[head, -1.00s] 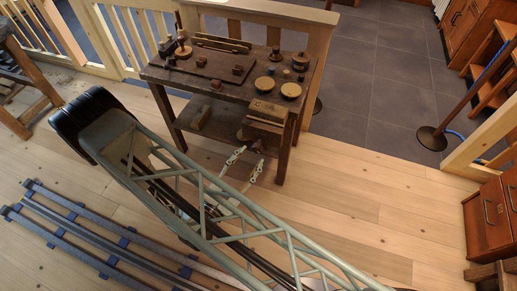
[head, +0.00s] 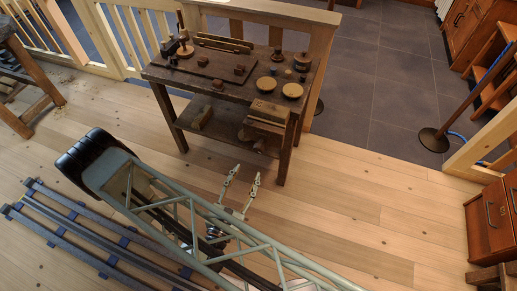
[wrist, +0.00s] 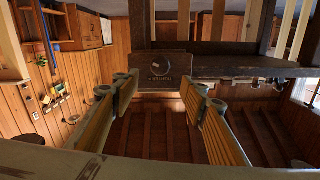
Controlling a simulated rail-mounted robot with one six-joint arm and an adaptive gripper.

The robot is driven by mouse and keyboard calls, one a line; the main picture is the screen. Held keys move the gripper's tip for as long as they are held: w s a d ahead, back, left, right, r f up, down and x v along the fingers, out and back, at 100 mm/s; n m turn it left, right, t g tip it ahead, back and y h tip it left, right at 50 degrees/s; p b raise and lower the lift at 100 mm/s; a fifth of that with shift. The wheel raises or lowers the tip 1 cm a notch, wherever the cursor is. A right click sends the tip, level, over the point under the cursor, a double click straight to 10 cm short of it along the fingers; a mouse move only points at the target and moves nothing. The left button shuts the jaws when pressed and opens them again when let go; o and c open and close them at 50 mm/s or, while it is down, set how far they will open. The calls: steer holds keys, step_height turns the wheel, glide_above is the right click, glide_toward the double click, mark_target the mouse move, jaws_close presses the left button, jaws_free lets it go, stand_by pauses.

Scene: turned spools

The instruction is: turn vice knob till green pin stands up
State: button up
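In the head view, a light wooden block (head: 268,112) that looks like the vice sits at the bench's front right edge. In the wrist view, a round grey knob-like disc (wrist: 159,66) shows on a dark, lettered block (wrist: 174,75), beyond and between my fingertips. I cannot make out a green pin in either view. My gripper (head: 244,177) is open and empty, in front of and below the bench's front edge. Its two spread fingers also show in the wrist view (wrist: 160,93), apart from the disc.
The dark bench (head: 222,90) carries turned pieces, pale discs (head: 292,91) and a board (head: 210,66). Its lower shelf (head: 222,127) holds wooden blocks. A railing stands behind, drawers (head: 492,221) at right. The floor before the bench is clear.

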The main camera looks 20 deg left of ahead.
mark_target(258, 150)
steer(key=shift+w, duration=0.2)
steer(key=shift+w+d+b, duration=0.25)
steer(key=shift+w, duration=1.95)
steer(key=shift+w+d+b, duration=0.2)
steer(key=shift+w, duration=2)
steer(key=shift+w+d+b, duration=0.25)
steer(key=shift+w, duration=1.95)
steer(key=c, duration=0.9)
